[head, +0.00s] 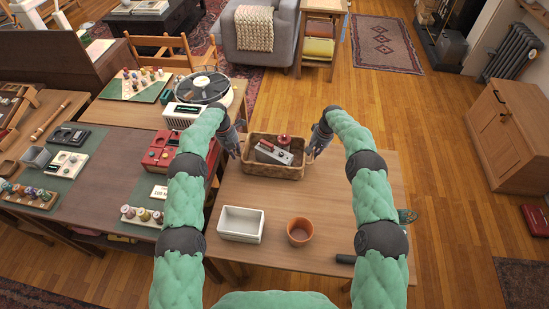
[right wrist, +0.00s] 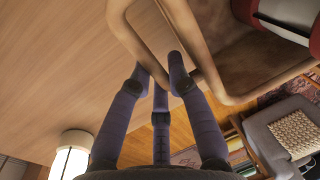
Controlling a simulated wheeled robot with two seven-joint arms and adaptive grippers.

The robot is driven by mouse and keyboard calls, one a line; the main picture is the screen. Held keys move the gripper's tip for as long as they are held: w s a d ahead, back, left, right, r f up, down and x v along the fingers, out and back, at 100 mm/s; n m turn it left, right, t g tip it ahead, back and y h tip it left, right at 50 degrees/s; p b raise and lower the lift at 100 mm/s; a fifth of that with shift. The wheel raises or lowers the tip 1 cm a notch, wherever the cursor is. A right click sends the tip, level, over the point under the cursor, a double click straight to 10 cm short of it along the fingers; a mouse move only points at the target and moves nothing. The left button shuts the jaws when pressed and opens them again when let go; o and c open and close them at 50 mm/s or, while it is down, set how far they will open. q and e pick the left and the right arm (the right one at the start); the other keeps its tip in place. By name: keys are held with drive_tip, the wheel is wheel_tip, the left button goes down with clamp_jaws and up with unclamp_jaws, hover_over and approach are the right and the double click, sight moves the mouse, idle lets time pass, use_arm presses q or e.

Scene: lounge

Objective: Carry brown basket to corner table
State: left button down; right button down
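The brown basket (head: 262,169) is at the back edge of a light wooden table, with a grey-and-red object (head: 274,152) inside. My left gripper (head: 234,147) is at the basket's left end; its fingers are too small to read. My right gripper (head: 316,147) is at the right end. In the right wrist view its fingers (right wrist: 160,72) stand on either side of the basket's looped handle (right wrist: 133,38); whether they press on it is unclear. A small wooden table (head: 325,6) with books below stands beside the armchair at the top; I cannot tell if it is the corner table.
A white tray (head: 240,224) and a terracotta pot (head: 300,231) stand on the near part of the table (head: 270,204). A crowded dark table (head: 110,165) adjoins on the left. A grey armchair (head: 260,38) is behind. Open wooden floor (head: 425,110) lies to the right, before a cabinet (head: 508,122).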

use_arm(q)
drive_tip(key=shift+w+r, duration=0.1)
drive_tip(key=shift+r, duration=0.1)
use_arm(e)
drive_tip(key=shift+w+r, duration=0.1)
drive_tip(key=shift+r, duration=0.1)
